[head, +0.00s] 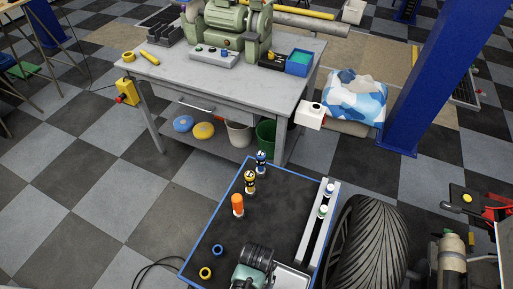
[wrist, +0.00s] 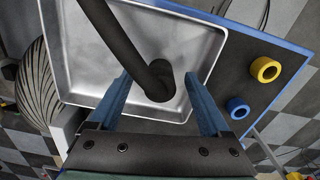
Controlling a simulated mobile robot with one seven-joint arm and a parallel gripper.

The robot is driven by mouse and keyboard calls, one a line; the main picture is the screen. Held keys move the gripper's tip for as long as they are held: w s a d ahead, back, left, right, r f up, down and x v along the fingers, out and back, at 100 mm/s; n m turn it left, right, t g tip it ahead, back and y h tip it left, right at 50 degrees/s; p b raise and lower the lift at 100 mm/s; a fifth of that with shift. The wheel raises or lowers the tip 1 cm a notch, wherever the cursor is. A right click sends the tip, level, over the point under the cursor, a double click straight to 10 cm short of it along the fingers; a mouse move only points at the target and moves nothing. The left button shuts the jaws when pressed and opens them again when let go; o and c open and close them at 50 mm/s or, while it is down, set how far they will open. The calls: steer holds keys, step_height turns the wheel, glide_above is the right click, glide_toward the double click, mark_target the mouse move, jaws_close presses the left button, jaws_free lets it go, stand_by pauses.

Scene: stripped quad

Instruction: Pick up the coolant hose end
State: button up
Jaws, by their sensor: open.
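In the wrist view a thick black hose (wrist: 122,43) comes down from the top left, and its rounded end (wrist: 158,86) is over the shallow metal tray (wrist: 68,60). My gripper (wrist: 158,77) is open, with one blue finger on each side of the hose end. I see a gap on both sides, wider on the left; I cannot tell the depth between fingers and hose. In the head view only part of the tray (head: 291,279) shows at the bottom edge, and I cannot make out the hose there.
A yellow ring (wrist: 265,70) and a blue ring (wrist: 238,108) lie on the cart's black mat (head: 270,222) beside the tray. Several small bottles, including an orange one (head: 237,205), stand farther back. A tyre (head: 368,245) stands right of the cart. A workbench (head: 180,85) is behind.

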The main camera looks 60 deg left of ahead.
jaws_close()
stand_by(0.3)
steer(key=shift+r, duration=0.15)
